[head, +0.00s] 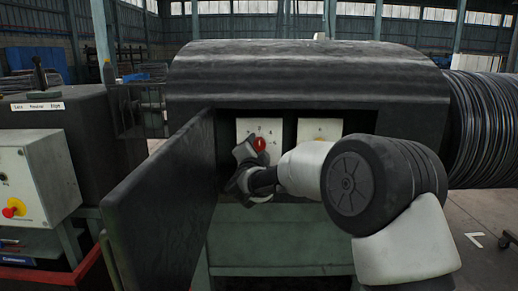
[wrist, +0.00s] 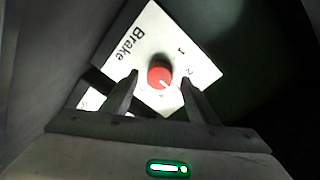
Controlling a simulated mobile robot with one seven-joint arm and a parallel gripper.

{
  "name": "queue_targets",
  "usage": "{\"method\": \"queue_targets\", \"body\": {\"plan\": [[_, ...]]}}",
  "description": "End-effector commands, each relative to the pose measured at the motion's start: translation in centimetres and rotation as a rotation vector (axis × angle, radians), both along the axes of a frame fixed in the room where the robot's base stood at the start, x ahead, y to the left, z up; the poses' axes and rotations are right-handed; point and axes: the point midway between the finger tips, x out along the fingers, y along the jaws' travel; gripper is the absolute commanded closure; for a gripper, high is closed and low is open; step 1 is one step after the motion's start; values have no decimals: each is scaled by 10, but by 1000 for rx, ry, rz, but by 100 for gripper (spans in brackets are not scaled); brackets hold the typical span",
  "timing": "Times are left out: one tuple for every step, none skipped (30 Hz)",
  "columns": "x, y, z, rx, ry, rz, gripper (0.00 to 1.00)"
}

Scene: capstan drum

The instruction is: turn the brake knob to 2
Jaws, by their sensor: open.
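The red brake knob (head: 260,144) sits on a white plate (head: 244,127) inside the opened recess of the dark housing. In the wrist view the knob (wrist: 159,72) has a white mark at its lower right edge. The plate (wrist: 140,28) reads "Brake", with 1 and 2 to the right of the knob; other figures are too small to read. The mark appears to point below the 2. My gripper (wrist: 159,77) is open, with one finger on each side of the knob; gaps seem to show, but contact cannot be told. The gripper (head: 248,168) partly covers the plate's lower part in the head view.
A dark door (head: 165,205) stands open to the left of the recess, close to my gripper. A second pale plate (head: 320,128) is right of the brake plate, partly behind my arm. A control box (head: 35,185) with a red button stands far left.

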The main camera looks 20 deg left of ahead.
Motion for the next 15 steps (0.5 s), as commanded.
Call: {"method": "queue_targets", "body": {"plan": [[6,1,0,0,-1,-1,46],[9,1,0,0,0,0,46],[12,2,-1,-1,1,-1,46],[13,2,0,0,0,0,46],[15,2,0,0,0,0,46],[16,2,0,0,-1,0,46],[17,2,0,0,-1,1,46],[17,2,0,-1,0,0,46],[17,2,0,-1,0,0,46],[17,2,0,-1,0,0,46],[17,2,0,-1,0,0,46],[17,2,0,-1,0,0,46],[17,2,0,-1,0,0,46],[17,2,0,-1,0,0,46],[17,2,0,-1,0,0,50]]}}
